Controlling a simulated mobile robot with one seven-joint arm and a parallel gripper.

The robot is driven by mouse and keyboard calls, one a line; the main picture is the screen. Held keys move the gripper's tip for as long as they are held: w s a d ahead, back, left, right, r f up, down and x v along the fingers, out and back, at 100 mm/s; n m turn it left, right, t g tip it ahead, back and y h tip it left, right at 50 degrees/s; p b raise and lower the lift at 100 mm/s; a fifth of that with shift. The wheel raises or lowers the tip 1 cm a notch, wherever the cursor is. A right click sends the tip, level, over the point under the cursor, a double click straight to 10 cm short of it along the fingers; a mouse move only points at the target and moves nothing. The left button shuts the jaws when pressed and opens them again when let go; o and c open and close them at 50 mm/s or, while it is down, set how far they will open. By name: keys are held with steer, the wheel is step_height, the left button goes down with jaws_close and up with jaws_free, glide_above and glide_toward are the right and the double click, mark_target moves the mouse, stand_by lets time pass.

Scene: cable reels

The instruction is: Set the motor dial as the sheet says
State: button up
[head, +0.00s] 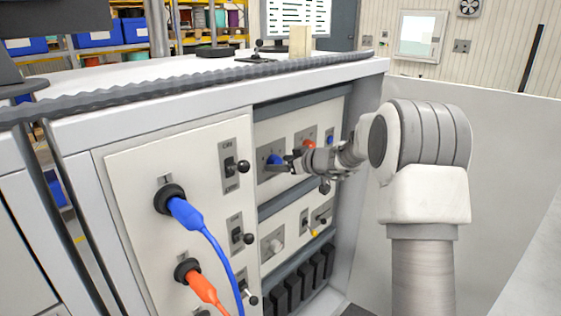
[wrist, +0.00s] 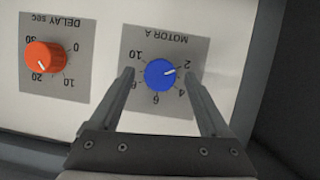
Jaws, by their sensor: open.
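The motor dial is a blue round knob (wrist: 159,74) on a grey plate marked MOTOR A, upside down in the wrist view. Its scale runs from 2 to 10, and its white pointer line is turned toward the 2. My gripper (wrist: 159,75) is open, with one fingertip on each side of the knob and a visible gap to it. In the head view, the blue dial (head: 274,159) is partly covered by my gripper (head: 290,160), which reaches in from the right. I cannot identify the sheet.
An orange DELAY SEC dial (wrist: 44,57) sits beside the motor plate. In the head view, a blue cable plug (head: 185,212), an orange plug (head: 201,285) and black-knobbed levers (head: 242,167) stick out of the left panel. A lower switch row (head: 295,232) lies under the dials.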

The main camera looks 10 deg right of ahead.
steer(key=shift+w+a, duration=0.1)
steer(key=shift+w, duration=0.05)
jaws_close()
stand_by(0.4)
